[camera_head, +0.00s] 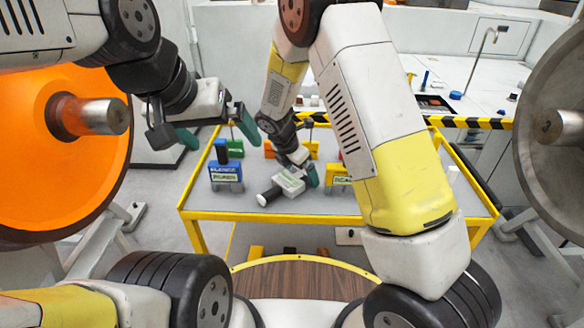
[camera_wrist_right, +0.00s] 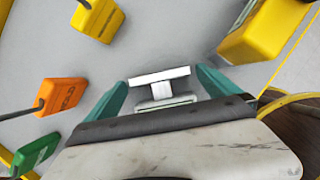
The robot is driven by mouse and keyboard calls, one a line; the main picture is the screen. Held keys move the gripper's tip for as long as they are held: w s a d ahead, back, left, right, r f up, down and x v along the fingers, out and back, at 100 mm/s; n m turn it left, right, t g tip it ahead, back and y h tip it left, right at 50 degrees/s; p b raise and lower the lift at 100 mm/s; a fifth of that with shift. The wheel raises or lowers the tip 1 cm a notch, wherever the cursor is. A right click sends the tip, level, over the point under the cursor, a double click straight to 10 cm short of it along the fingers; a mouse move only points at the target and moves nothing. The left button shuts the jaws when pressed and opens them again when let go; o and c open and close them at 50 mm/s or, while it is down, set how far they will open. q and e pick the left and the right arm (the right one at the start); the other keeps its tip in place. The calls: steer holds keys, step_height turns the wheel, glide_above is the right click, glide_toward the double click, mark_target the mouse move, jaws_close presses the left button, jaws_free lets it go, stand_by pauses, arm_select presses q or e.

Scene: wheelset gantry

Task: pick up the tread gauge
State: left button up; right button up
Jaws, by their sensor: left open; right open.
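My right gripper (camera_head: 306,176) is low over the grey-topped table. In the right wrist view its two teal fingers (camera_wrist_right: 162,82) are apart. A white T-shaped piece (camera_wrist_right: 160,75) lies between them, with no finger visibly closed on it. It may be the tread gauge, but I cannot confirm this.
The yellow-framed table (camera_head: 330,216) also holds a blue block (camera_head: 226,172), a green block (camera_head: 236,148), an orange block (camera_wrist_right: 62,97) and yellow blocks (camera_wrist_right: 262,30). An orange wheel (camera_head: 65,165) stands left and a grey wheel (camera_head: 560,85) right. A striped rail (camera_head: 470,122) runs behind.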

steer(key=shift+r, duration=0.1)
steer(key=c, duration=1.9)
steer(key=shift+c, duration=0.2)
